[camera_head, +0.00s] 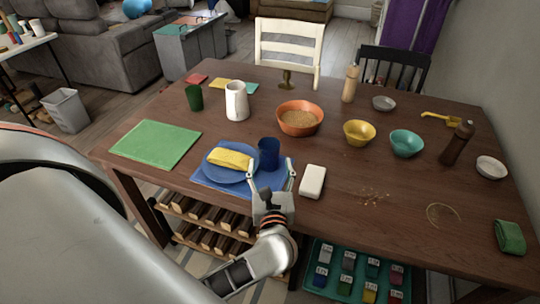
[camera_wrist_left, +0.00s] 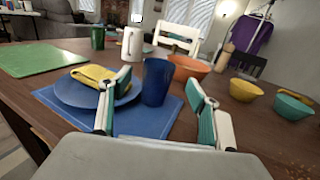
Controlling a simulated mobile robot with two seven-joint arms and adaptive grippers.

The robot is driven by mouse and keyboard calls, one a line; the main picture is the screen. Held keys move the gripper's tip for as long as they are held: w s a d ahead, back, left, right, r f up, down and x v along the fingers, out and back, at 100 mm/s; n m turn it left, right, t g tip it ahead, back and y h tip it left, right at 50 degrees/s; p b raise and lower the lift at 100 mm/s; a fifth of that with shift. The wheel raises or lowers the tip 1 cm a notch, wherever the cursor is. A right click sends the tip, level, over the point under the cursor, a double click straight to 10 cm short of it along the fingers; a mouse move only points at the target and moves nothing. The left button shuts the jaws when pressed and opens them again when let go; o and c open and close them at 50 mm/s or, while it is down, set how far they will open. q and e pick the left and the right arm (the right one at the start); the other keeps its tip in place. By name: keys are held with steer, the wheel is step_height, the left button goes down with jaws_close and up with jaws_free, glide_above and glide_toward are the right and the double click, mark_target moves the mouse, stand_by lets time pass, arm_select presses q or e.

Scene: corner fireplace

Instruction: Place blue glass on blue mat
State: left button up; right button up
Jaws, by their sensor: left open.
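The blue glass (camera_head: 268,152) stands upright on the right part of the blue mat (camera_head: 212,182), beside a blue plate (camera_head: 222,172) with a folded yellow cloth (camera_head: 230,158) on it. My left gripper (camera_head: 271,178) is open at the mat's front right, with its fingers pointing toward the glass. In the left wrist view the glass (camera_wrist_left: 157,82) stands between and beyond the two open fingers (camera_wrist_left: 160,110), and no finger visibly touches it. The blue mat (camera_wrist_left: 160,120) also shows there under the glass. My right gripper is in neither view.
A white block (camera_head: 312,181) lies just right of the mat. An orange bowl (camera_head: 299,120) is behind the glass, and a white pitcher (camera_head: 237,101) and green cup (camera_head: 194,98) stand farther back. A green mat (camera_head: 155,144) lies at left. The front middle-right table is mostly clear.

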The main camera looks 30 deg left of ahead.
arm_select(q)
steer(key=shift+v, duration=1.3)
steer(key=shift+r, duration=0.1)
